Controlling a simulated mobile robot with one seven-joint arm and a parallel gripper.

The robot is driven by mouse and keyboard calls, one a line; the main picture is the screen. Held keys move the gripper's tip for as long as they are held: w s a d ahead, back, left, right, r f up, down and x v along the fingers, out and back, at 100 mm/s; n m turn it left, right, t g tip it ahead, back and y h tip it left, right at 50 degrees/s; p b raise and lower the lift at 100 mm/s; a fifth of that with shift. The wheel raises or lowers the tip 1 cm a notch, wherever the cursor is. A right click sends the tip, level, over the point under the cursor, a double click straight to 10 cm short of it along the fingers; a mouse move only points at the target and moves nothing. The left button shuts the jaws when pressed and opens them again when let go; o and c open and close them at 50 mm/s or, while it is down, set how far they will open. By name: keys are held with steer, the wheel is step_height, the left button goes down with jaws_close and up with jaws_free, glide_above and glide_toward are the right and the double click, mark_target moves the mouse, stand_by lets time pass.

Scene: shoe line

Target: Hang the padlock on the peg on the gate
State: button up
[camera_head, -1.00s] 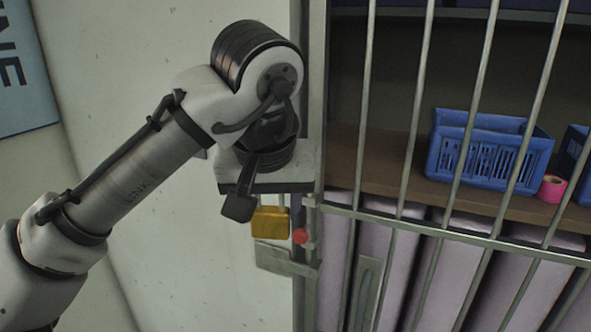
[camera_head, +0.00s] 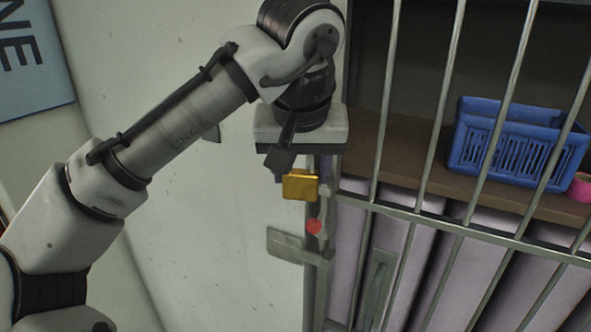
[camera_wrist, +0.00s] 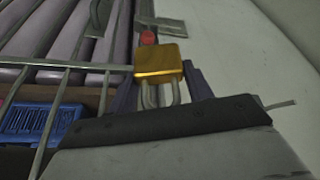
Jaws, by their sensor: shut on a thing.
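The gold padlock (camera_head: 300,186) hangs below my gripper (camera_head: 298,168), body down and shackle up in the head view. In the wrist view my gripper (camera_wrist: 160,84) has its dark fingers on both sides of the grey shackle of the padlock (camera_wrist: 158,60). It is shut on the padlock at the shackle; the exact contact is hard to see. The red-tipped peg (camera_head: 313,226) is on the gate's edge post, below and slightly right of the padlock, apart from it in the head view. The red tip (camera_wrist: 148,38) shows just beyond the padlock body in the wrist view.
The barred gate (camera_head: 420,212) fills the right side. A latch plate (camera_head: 285,244) sits below left of the peg. Behind the bars, a blue crate (camera_head: 505,150) and a pink roll (camera_head: 579,187) stand on a shelf. A pale wall is at left.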

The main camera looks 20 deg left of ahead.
steer(key=shift+w+d+f+p, duration=0.1)
steer(key=shift+w+p, duration=0.2)
steer(key=shift+w, duration=1.4)
steer(key=shift+w+f+p, duration=0.1)
steer(key=shift+w+p, duration=0.15)
steer(key=shift+w, duration=1.4)
steer(key=shift+w+f, duration=0.5)
steer(key=shift+w, duration=0.1)
steer(key=o, duration=1.2)
steer(key=shift+r, duration=0.1)
